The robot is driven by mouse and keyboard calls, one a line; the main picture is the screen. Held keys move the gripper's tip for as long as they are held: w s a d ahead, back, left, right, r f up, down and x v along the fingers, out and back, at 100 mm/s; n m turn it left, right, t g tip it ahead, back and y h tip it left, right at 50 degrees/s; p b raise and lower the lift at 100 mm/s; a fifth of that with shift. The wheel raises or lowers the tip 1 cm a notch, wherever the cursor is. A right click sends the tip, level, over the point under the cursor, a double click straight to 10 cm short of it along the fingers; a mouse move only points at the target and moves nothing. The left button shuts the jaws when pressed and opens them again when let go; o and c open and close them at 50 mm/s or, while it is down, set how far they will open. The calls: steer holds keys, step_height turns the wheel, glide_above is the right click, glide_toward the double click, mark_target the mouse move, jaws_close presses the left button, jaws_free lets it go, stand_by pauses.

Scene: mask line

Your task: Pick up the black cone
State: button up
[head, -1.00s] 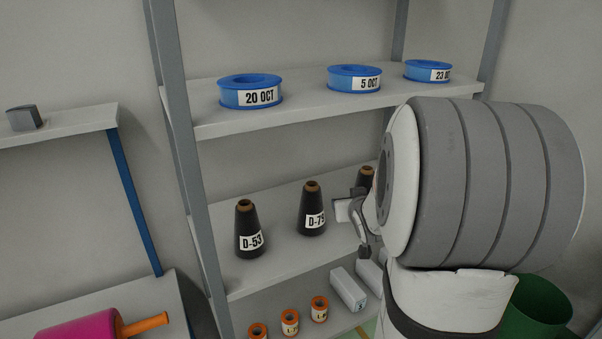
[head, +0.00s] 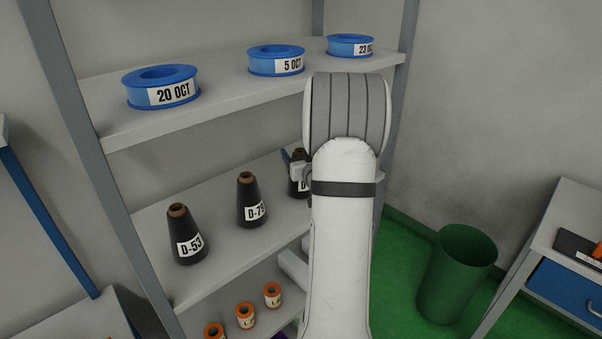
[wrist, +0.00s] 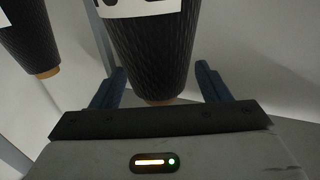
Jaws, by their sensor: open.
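Three black cones with brown tips and white labels stand upright on the middle shelf in the head view. The left one reads D-53 (head: 187,238), the middle one seems to read D-79 (head: 251,202). The right black cone (head: 298,187) is partly hidden by my arm, its label mostly covered. My gripper (head: 296,163) is at this right cone's upper part. In the wrist view, which shows the cones upside down, my gripper (wrist: 158,80) is open, with one blue finger on each side of the cone (wrist: 150,50) near its narrow end. Contact cannot be told.
The middle shelf (head: 220,250) lies below the upper shelf (head: 215,105), which holds blue rolls (head: 160,87). Another cone (wrist: 28,40) stands beside the gripper in the wrist view. Orange-ended spools (head: 245,315) sit lower down. A green bin (head: 457,275) stands right.

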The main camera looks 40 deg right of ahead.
steer(key=shift+w+d, duration=0.25)
steer(key=shift+w, duration=0.45)
steer(key=shift+c, duration=0.4)
jaws_close()
